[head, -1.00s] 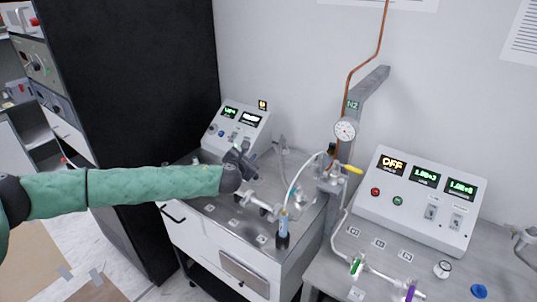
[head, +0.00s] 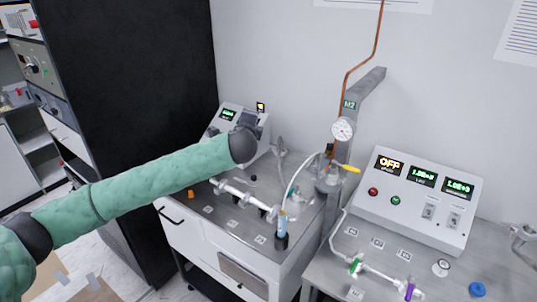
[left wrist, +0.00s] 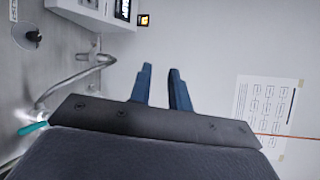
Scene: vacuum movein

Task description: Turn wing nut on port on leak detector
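The leak detector is the white cart on the left, with a grey metal top (head: 222,222) and a sloped console (head: 228,115) at its back in the head view. A metal port tube (head: 243,196) with fittings lies along its top; I cannot make out the wing nut clearly. My left gripper (head: 254,118) is raised in front of the console, above and apart from the tube, and hides part of the screens. In the left wrist view its two blue fingers (left wrist: 161,70) are parted with nothing between them. My right gripper is not in view.
A blue-labelled bottle (head: 282,224) stands at the cart's front right. A gauge (head: 342,130) hangs on the copper line to the right. A second bench holds a control box (head: 420,200). A tall black cabinet (head: 120,90) stands left.

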